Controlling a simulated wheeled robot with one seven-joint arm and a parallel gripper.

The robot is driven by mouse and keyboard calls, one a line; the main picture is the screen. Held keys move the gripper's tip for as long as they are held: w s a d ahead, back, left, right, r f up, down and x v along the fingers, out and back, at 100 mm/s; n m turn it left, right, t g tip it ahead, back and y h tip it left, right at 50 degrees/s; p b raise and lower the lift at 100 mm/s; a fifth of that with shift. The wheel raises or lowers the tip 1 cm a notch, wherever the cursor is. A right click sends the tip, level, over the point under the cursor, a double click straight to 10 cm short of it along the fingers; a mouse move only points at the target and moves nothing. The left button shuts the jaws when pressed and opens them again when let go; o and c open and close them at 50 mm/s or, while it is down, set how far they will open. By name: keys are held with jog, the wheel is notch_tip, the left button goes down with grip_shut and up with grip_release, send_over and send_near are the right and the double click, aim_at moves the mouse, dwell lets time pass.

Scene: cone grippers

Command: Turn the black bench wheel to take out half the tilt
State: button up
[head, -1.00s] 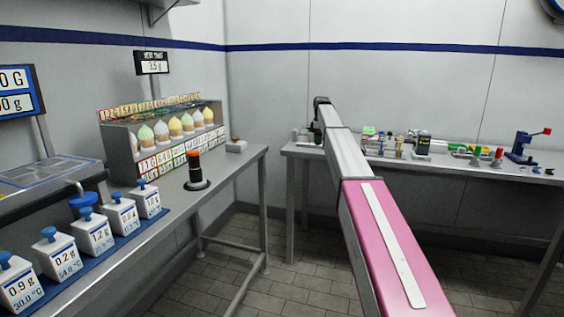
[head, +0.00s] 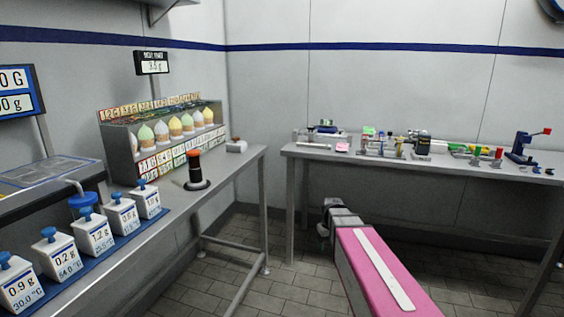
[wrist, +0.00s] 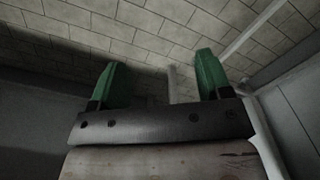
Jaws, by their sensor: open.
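I cannot make out a black wheel for certain in either view. On the far bench (head: 420,172), a small device with a dark blue and black top (head: 325,128) stands at the left end, but I cannot tell whether a wheel is on it. My gripper (wrist: 162,72) is open and empty in the wrist view, its two green fingers wide apart over floor tiles. In the head view its dark end is below the far bench's top, by the bench's front left, and the fingers are not clearly seen.
The left bench (head: 225,178) holds white weights with blue knobs (head: 95,236), a rack of cones (head: 165,140), and a black post with an orange top (head: 194,165). The far bench holds several small devices and a blue press (head: 522,147). Tiled floor (head: 235,270) lies between the benches.

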jog(key=s+f+m, duration=0.3)
jog(key=s+f, duration=0.1)
jog(key=s, duration=0.9)
jog(key=shift+s, duration=0.4)
